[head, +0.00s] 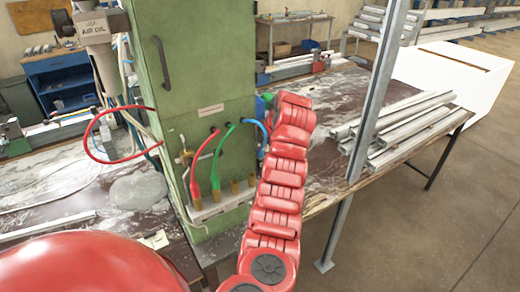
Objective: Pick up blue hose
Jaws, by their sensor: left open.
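The blue hose (255,123) comes out of the lower front of the green cabinet and curves to the right. Its lower part is partly hidden behind my red segmented arm. My left gripper (268,98) is at the far end of that arm, near the cabinet's right edge and close to the upper part of the hose. It is small and mostly covered by the arm; its jaws are open. I cannot tell whether it touches the hose. My right gripper is not in view.
A green hose (217,155) and a red hose (194,176) hang left of the blue one on the green cabinet (198,75). A grey metal post (376,95) stands to the right. Metal profiles (412,128) lie on the bench behind it.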

